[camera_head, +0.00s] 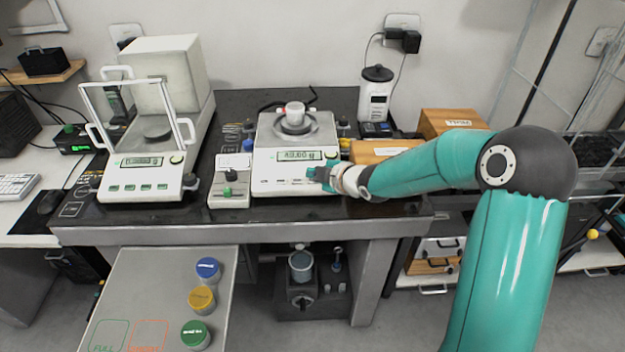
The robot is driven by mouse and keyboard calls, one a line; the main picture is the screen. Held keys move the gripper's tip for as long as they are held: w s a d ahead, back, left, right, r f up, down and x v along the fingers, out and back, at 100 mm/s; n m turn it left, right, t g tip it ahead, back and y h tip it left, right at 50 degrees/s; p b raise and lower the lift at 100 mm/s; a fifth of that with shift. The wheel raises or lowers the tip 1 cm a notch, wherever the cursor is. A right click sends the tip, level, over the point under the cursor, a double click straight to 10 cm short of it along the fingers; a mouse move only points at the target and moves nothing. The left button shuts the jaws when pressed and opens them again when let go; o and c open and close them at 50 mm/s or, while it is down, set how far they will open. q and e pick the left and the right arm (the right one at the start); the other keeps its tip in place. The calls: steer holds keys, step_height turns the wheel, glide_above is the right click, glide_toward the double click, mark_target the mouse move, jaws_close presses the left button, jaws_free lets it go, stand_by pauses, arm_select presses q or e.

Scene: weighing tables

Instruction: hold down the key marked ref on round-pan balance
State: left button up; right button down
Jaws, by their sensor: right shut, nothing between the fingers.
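My right gripper (313,174) is shut and empty at the right end of the balance's front panel, over the key row. It hides that end of the panel, and I cannot tell whether it touches a key. My left gripper is not in view.
A balance with a glass draft shield (140,175) stands at the left. A small control box (229,190) sits just left of the round-pan balance. Wooden boxes (375,152) and a white bottle (375,95) stand to the right. A grey side table (150,270) with coloured-lid jars is in front.

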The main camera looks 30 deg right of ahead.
steer(key=shift+r, duration=0.1)
steer(key=r, duration=0.1)
steer(key=s+r+p, duration=0.1)
steer(key=r, duration=0.1)
steer(key=r+p, duration=0.1)
steer(key=shift+s+a+r, duration=0.15)
steer(key=shift+a+r, duration=0.15)
steer(key=shift+a, duration=0.1)
stand_by(0.3)
